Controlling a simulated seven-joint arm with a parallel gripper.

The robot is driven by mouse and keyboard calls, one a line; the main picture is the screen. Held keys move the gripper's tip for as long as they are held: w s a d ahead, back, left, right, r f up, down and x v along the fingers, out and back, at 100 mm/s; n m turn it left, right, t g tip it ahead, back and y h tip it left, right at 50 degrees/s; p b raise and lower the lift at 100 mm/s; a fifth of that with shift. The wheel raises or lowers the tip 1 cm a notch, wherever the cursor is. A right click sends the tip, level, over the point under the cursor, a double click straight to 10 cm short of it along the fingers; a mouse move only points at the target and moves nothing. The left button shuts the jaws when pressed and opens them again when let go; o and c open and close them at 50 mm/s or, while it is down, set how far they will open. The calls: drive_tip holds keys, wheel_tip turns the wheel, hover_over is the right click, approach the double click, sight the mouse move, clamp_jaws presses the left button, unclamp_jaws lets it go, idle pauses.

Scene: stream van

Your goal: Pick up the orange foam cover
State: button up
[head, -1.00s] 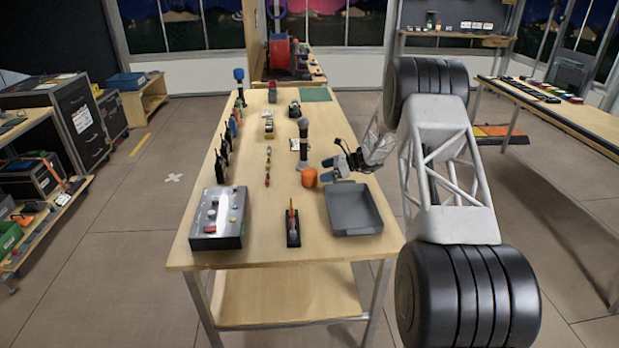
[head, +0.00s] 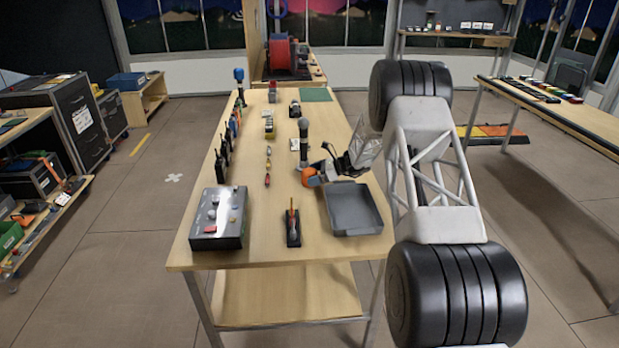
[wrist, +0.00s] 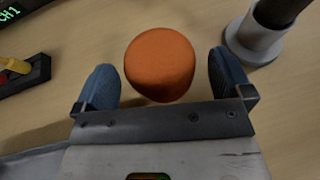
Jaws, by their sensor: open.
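The orange foam cover (wrist: 160,63) is a rounded orange piece on the wooden table. In the head view the orange foam cover (head: 309,177) shows between my fingers, partly hidden by them. My gripper (wrist: 165,85) is open, with one blue fingertip on each side of the cover. In the wrist view a small gap shows on both sides, so the fingers look apart from it. In the head view my gripper (head: 316,174) reaches in from the right, low over the table.
A black microphone-like post on a grey base (head: 303,140) stands close behind the cover. A grey tray (head: 338,229) lies in front, to the right. A black stand with a red-yellow tool (head: 293,230) and a silver control box (head: 217,222) stand at the front.

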drive_tip(key=shift+w+a+f, duration=0.1)
drive_tip(key=shift+a+f, duration=0.2)
drive_tip(key=shift+a, duration=0.35)
drive_tip(key=shift+c, duration=0.3)
drive_tip(key=c, duration=0.9)
